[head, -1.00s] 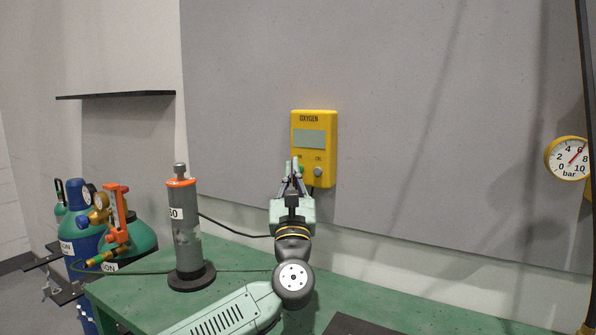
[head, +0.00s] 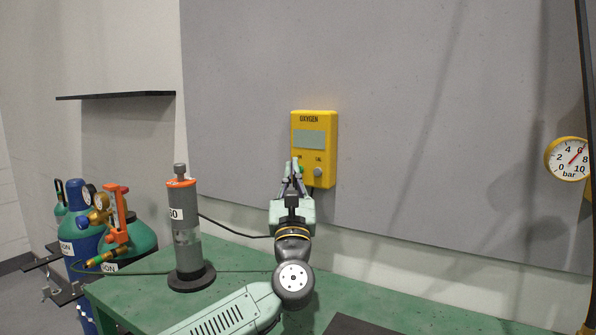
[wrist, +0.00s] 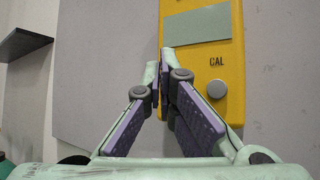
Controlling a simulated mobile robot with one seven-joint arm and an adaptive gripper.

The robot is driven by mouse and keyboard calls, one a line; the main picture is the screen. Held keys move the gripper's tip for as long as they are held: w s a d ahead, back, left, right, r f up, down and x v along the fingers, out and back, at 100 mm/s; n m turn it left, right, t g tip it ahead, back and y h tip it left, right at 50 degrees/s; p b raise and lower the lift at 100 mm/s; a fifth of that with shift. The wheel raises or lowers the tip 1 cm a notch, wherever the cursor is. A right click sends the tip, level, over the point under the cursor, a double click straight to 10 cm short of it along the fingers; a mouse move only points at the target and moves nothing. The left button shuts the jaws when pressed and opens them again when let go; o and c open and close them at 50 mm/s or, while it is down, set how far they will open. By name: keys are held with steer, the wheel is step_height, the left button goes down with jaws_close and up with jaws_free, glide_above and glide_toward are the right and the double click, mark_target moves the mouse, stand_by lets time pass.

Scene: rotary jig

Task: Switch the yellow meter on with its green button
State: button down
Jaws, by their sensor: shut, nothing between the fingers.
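The yellow meter (head: 327,150) hangs on the grey wall panel, marked OXYGEN, with a blank grey-green display (head: 310,139). It also fills the upper right of the wrist view (wrist: 236,60). A sliver of the green button (head: 302,170) shows beside my fingertips in the head view; the fingers hide most of it. The grey CAL button (head: 318,172) is to its right. My gripper (head: 294,162) is shut and empty, its fingertips in front of the meter's lower left. In the wrist view the fingertips (wrist: 159,62) are together over the meter's left edge. I cannot tell whether they touch the button.
A grey cylinder with an orange collar (head: 183,215) stands on the green bench (head: 235,258), left of my arm. Gas bottles (head: 80,235) stand at far left. A round bar gauge (head: 568,158) is at far right. The panel around the meter is clear.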

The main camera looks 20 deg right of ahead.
steer(key=shift+w+d, duration=0.15)
steer(key=shift+w+d, duration=0.15)
steer(key=shift+d, duration=0.05)
stand_by(0.3)
stand_by(0.4)
steer(key=shift+s+a+b, duration=0.3)
steer(key=shift+a+b, duration=0.05)
steer(key=shift+b, duration=0.05)
stand_by(0.3)
steer(key=shift+s+a+b, duration=0.3)
steer(key=shift+s+a, duration=0.65)
steer(key=shift+a, duration=0.25)
steer(key=shift+s+a+b, duration=0.3)
steer(key=shift+s+a, duration=0.6)
steer(key=shift+a, duration=0.25)
stand_by(0.6)
